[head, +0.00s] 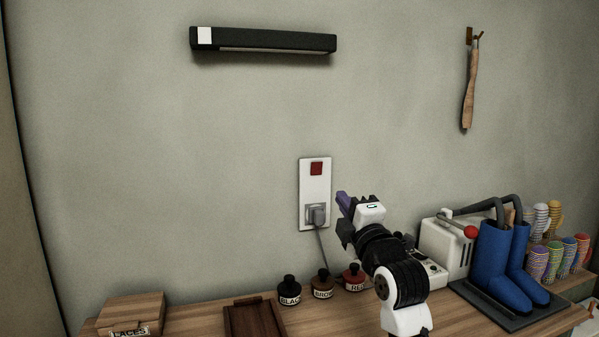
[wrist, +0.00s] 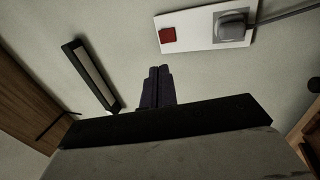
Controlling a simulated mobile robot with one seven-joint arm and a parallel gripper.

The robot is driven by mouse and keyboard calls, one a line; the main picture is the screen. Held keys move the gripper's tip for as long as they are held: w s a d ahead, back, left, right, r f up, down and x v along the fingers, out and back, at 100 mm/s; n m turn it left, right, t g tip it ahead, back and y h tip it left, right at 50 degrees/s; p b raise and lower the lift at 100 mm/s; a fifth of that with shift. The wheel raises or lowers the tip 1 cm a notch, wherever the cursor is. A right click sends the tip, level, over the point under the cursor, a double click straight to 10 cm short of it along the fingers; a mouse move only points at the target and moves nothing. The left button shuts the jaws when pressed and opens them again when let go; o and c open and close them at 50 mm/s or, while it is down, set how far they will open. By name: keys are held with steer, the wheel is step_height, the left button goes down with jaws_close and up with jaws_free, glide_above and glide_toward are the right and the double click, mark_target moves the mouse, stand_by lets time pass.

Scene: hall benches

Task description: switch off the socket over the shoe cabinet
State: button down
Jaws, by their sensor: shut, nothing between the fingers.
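A white socket plate (head: 315,193) is fixed upright on the wall above the wooden cabinet top. It has a red square switch (head: 316,168) at its top and a grey plug (head: 316,214) with a cable in its lower part. In the wrist view the plate (wrist: 198,30) lies sideways, with the red switch (wrist: 168,35) at its left end and the plug (wrist: 231,24) at its right. My gripper (head: 343,200) is shut and empty, just right of the plate in the head view. Its dark fingers (wrist: 158,75) show together in the wrist view, apart from the switch.
A black bar-shaped fixture (head: 265,41) is on the wall above. Bottles (head: 289,291), a wooden tray (head: 253,318) and a laces box (head: 130,313) stand on the cabinet top. A white machine (head: 445,245) and blue boots (head: 493,268) stand right. The wall around the plate is clear.

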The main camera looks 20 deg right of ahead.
mark_target(316, 163)
stand_by(0.3)
steer(key=p+x, duration=0.5)
steer(key=x, duration=0.7)
steer(key=shift+w+r+p, duration=0.25)
steer(key=shift+w+p, duration=0.05)
steer(key=shift+w, duration=0.65)
steer(key=shift+w+r+p, duration=0.15)
steer(key=shift+r+p, duration=0.15)
steer(key=shift+p, duration=0.2)
steer(key=shift+f+g, duration=0.15)
steer(key=shift+g, duration=0.15)
steer(key=shift+a, duration=0.1)
